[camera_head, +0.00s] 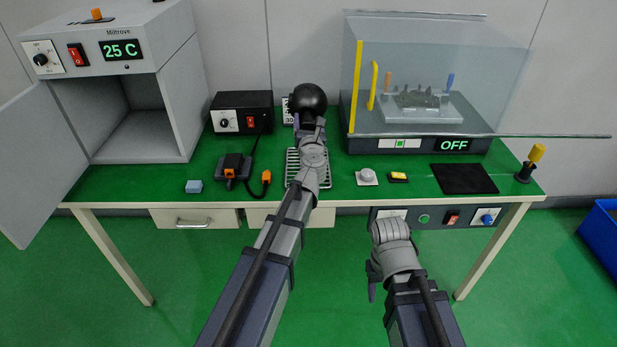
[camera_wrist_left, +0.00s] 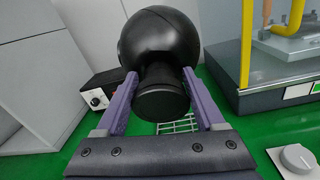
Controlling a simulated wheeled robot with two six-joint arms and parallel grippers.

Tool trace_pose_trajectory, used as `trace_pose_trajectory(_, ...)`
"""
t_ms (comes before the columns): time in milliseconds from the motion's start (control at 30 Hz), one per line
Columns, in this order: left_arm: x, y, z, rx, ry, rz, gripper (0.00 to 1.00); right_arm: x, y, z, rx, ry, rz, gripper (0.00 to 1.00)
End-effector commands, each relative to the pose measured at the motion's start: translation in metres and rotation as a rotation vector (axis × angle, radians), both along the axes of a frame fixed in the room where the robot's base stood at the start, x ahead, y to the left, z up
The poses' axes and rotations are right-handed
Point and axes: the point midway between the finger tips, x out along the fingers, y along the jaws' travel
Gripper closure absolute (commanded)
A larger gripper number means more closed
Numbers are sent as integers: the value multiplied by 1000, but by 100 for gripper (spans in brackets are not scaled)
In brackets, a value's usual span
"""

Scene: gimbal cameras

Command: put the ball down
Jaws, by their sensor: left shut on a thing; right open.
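The black ball (camera_head: 310,98) is held up over the back middle of the green bench. It has a short cylindrical neck at its lower side, which shows in the left wrist view (camera_wrist_left: 161,97). My left gripper (camera_head: 308,124) is shut on that neck, with one purple finger on each side. In the left wrist view the fingers (camera_wrist_left: 160,88) grip it firmly in the middle. A metal wire rack (camera_head: 294,168) lies below, partly hidden by my left arm. My right gripper (camera_head: 372,272) is open and empty, in front of the bench and below its top.
An open grey oven (camera_head: 145,140) stands at the left and a black control box (camera_head: 242,113) behind. A glass-hooded unit (camera_head: 420,140) stands at the right. A knob (camera_head: 366,177), a yellow switch (camera_head: 398,177) and a black mat (camera_head: 463,178) lie near the front edge.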

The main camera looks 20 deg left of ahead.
Motion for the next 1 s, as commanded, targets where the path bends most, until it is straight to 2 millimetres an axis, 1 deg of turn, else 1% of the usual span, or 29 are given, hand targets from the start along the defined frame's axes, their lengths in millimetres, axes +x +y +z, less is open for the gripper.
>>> trace_pose_trajectory(33, 0, -1, -29, 1, 0, 2, 100, 0, 0, -29, 0, 0, 0, 50)
trace_pose_trajectory(100, 0, -3, -46, 0, 0, 4, 100, 0, 0, -46, 0, 0, 0, 50)
trace_pose_trajectory(200, 0, -4, -64, 0, 0, 6, 100, 0, 0, -64, 0, 0, 0, 50)
trace_pose_trajectory(300, 0, -5, -71, 0, -1, 8, 100, 0, 0, -71, 0, 0, 0, 50)
trace_pose_trajectory(467, -1, -5, -70, 0, 0, 9, 100, 0, 0, -70, 0, 0, 0, 50)
trace_pose_trajectory(567, 0, -5, -75, 0, 0, 9, 100, 0, 0, -75, 0, 0, 0, 50)
trace_pose_trajectory(667, -1, -5, -86, 0, 0, 9, 100, 0, 0, -86, 0, 0, 0, 50)
trace_pose_trajectory(900, -1, -4, -123, 0, 0, 9, 100, 0, 0, -123, 0, 0, 0, 50)
trace_pose_trajectory(1000, -1, -4, -132, 0, 0, 10, 100, 0, 0, -132, 0, 0, 0, 50)
